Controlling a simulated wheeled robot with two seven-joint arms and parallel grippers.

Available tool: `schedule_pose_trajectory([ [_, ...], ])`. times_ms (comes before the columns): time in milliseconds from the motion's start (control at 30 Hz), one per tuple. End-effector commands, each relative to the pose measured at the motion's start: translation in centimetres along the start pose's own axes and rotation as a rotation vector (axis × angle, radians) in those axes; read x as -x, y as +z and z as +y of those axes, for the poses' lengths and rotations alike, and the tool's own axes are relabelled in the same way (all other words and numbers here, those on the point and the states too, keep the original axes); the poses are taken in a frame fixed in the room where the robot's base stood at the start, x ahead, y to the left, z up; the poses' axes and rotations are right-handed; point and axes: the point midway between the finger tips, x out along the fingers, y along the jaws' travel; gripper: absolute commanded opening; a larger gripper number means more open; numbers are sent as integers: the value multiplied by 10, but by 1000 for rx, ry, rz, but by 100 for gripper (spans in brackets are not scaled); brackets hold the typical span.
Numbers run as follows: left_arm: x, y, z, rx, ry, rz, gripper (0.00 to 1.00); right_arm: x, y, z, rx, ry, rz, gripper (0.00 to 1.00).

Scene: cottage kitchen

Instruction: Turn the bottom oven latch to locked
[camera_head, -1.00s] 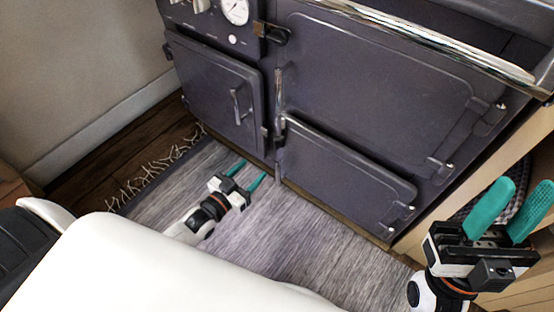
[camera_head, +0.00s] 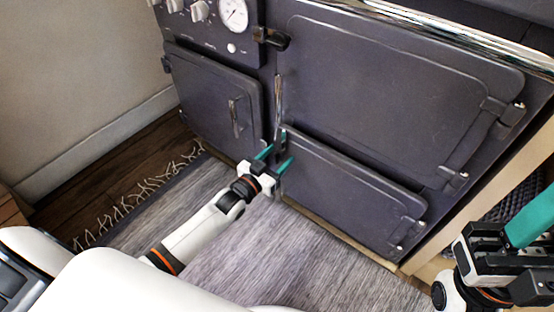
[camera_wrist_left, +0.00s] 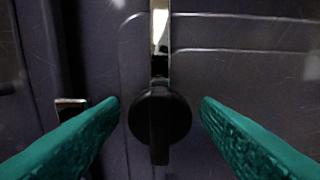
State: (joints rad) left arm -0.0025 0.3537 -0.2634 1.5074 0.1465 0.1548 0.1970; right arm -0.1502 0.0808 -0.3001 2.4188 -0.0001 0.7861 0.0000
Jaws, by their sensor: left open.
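The bottom oven door (camera_head: 350,185) is a dark, shut panel low on the range. At its upper left edge is the bottom oven latch (camera_head: 278,100), with a chrome lever standing upright. In the left wrist view the latch shows as a round black hub (camera_wrist_left: 174,118) with a short black bar pointing down and the chrome lever rising above it. My left gripper (camera_head: 275,157) is open at the latch. Its teal fingers (camera_wrist_left: 160,118) stand either side of the hub, with visible gaps. My right gripper (camera_head: 520,225) is at the right edge, partly cut off, with one finger showing.
A larger upper oven door (camera_head: 390,85) with its own black latch (camera_head: 270,38) is above. A smaller door (camera_head: 210,95) with a vertical handle is to the left. A chrome rail (camera_head: 450,35) crosses the top. A grey fringed rug (camera_head: 290,260) covers the floor.

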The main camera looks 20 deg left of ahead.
Motion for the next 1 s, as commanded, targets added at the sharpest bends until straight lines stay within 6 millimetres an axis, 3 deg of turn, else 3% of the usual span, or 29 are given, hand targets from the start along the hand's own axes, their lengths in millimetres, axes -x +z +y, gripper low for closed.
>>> schedule_pose_trajectory([
  [267,-1,0,0,0,0,0,56,-1,0,0,0,0,-1,36],
  [600,-1,0,0,0,0,0,0,0,0,0,0,0,-1,36],
  [1000,-1,2,0,63,0,0,0,-5,3,0,-1,-4,-6,36],
])
